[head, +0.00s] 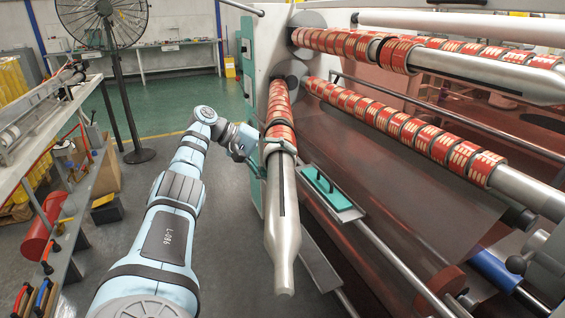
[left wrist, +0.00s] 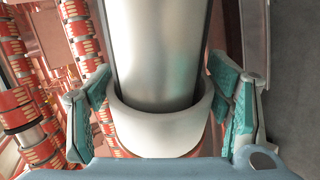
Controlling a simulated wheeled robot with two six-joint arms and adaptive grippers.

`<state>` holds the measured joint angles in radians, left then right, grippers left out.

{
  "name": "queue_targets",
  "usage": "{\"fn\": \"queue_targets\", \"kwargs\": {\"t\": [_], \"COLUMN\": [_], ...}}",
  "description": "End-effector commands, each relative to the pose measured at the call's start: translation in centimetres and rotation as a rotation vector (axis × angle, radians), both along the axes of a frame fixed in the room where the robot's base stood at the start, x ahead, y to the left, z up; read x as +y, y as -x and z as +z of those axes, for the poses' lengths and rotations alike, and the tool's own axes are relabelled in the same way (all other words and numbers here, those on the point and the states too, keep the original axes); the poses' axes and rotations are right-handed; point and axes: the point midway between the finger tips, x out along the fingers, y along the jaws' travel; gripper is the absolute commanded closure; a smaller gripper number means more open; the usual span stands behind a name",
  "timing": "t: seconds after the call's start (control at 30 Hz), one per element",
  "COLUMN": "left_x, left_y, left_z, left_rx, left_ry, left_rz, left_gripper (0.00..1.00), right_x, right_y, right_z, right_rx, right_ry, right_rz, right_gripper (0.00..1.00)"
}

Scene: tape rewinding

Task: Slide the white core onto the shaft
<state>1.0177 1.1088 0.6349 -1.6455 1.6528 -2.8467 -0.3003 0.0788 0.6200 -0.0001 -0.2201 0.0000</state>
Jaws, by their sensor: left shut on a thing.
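The white core (left wrist: 155,132) is a pale ring that sits around the metal shaft (left wrist: 160,50) in the left wrist view. In the head view the shaft (head: 283,225) points toward me with its tapered free end nearest. My left gripper (head: 272,146) is far up this shaft, close to the red rolls. In the left wrist view the gripper (left wrist: 162,100) has its teal pads on both sides of the core and is shut on it. The far side of the core is hidden behind the shaft. My right gripper is in neither view.
Red printed rolls (head: 279,103) line the inner part of the same shaft. More shafts with red rolls (head: 400,125) run above and to the right. A teal-handled plate (head: 325,184) lies right of the shaft. A fan (head: 105,30) and workbench (head: 40,125) stand left.

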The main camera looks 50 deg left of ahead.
Motion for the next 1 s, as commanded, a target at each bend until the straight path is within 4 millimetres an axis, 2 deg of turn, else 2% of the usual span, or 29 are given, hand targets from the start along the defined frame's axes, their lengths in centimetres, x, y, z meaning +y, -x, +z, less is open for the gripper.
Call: {"fn": "queue_targets", "kwargs": {"t": [0.5,0.53,0.63,0.67,1.0], "left_x": [0.26,0.26,0.24,0.24,0.3], "left_y": [-0.36,-0.36,-0.38,-0.38,-0.31], "left_z": [-0.15,-0.15,-0.14,-0.14,-0.04], "left_rx": [-0.002,-0.002,-0.002,-0.002,-0.002], "left_ry": [-0.001,-0.001,-0.001,-0.001,-0.001], "left_rz": [0.002,0.002,0.002,0.002,0.002], "left_gripper": [0.55,0.23,0.07,0.04,0.04], "right_x": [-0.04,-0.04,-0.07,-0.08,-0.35], "right_y": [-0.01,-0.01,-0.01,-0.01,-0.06], "right_z": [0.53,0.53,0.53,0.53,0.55], "right_rx": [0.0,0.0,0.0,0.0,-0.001], "right_ry": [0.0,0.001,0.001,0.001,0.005], "right_rz": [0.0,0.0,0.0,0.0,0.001], "right_gripper": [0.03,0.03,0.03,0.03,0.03]}}
